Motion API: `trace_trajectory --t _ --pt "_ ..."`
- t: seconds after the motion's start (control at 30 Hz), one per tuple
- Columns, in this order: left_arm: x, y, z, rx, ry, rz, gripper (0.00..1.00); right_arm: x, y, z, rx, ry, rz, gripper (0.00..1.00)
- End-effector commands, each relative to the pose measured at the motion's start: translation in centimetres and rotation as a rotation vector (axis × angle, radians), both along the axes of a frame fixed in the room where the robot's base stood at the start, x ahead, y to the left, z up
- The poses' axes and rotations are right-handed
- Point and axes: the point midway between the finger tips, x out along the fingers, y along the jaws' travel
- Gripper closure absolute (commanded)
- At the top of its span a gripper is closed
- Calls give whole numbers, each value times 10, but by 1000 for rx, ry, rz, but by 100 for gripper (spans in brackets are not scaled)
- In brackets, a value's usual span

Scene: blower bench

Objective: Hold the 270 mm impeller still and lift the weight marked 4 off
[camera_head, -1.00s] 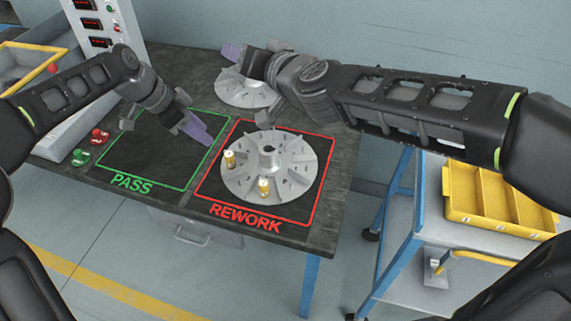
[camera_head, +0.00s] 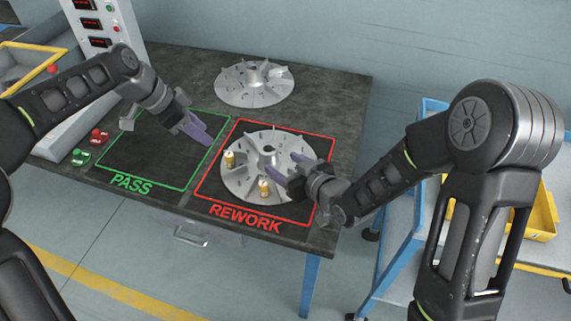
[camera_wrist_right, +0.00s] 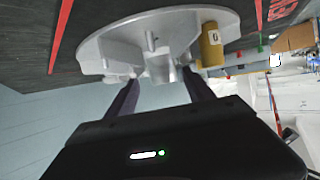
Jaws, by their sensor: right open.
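A grey finned impeller (camera_head: 240,182) lies flat inside the red REWORK square; no size marking is legible. Two brass weights stand on it, one at its left (camera_head: 229,159) and one at its front (camera_head: 264,188). In the right wrist view, one brass weight (camera_wrist_right: 211,46) carries a pale label that I cannot read. My right gripper (camera_head: 288,172) is open at the impeller's right side, its fingers (camera_wrist_right: 160,88) apart near the rim; contact is unclear. My left gripper (camera_head: 206,136) hangs over the PASS square, left of the impeller, with nothing visible in it; its finger gap is unclear.
A second impeller (camera_head: 254,90) lies at the back of the dark bench (camera_head: 338,95). The green PASS square (camera_head: 135,158) is empty. Red and green buttons (camera_head: 90,146) sit at the left. A blue cart with a yellow bin (camera_head: 541,212) stands at the right.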

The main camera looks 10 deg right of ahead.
Motion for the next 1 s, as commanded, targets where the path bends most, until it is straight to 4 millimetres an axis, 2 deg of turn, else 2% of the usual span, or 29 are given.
trace_trajectory --t 0.33,0.73,1.0 --pt "0 0 0 0 0 0 64 9 4 -4 -1 1 0 39" --pt "0 0 0 0 0 0 64 55 26 -25 -2 -1 1 39" --pt "0 0 0 0 0 0 64 66 31 -30 0 0 -1 39"
